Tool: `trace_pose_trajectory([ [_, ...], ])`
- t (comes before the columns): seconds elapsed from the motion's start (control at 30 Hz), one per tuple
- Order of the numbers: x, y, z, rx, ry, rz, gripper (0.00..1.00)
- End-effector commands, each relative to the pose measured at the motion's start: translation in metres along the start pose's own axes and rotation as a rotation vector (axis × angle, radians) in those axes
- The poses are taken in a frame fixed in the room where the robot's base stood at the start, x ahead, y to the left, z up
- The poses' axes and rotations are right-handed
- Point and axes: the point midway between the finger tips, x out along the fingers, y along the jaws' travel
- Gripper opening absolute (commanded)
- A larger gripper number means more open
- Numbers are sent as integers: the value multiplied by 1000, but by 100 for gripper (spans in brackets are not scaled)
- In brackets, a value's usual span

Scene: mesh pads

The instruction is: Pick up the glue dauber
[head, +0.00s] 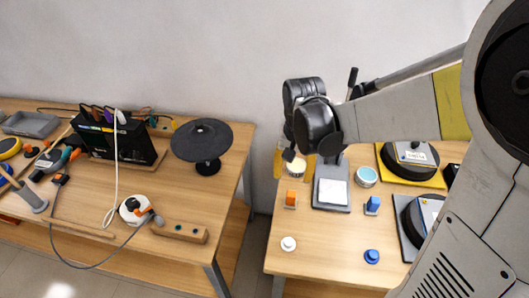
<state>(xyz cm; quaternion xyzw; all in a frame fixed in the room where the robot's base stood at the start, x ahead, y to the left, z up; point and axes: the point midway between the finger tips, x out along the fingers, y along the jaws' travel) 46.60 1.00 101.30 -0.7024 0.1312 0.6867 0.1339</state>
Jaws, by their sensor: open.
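I cannot tell for sure which item is the glue dauber. Small candidates on the right table are an orange piece (291,198), a blue piece (373,205), a white knob (288,243) and a blue knob (371,256). A cream-topped pot (296,168) and a teal-topped pot (366,176) stand behind them. My gripper (289,156) is at the back left of this table, partly hidden by my wrist. It is open, by the cream-topped pot in the picture, and I see nothing held. Its height above the table is unclear.
A grey stand with a white pad (333,191) is at mid-table. Black round devices (411,155) sit on the right, partly behind my arm. The left table (100,190) holds a black box (115,140), a dark disc (201,140) and tools. A gap separates the tables.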

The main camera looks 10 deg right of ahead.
Motion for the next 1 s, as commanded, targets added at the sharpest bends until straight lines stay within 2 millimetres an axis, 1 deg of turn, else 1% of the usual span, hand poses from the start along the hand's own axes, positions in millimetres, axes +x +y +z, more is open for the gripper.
trace_pose_trajectory([
  [0.17, 18, -1, -2, 17, -24, 10, 52],
  [0.3, 44, -1, -2, 17, -24, 10, 52],
  [0.4, 58, 0, -2, 17, -23, 10, 52],
  [0.67, 75, 2, -3, 16, -23, 10, 52],
  [0.8, 98, 7, -6, 17, -23, 10, 52],
  [0.9, 113, 8, -6, 16, -22, 10, 52],
  [1.0, 118, 7, -6, 16, -22, 10, 52],
])
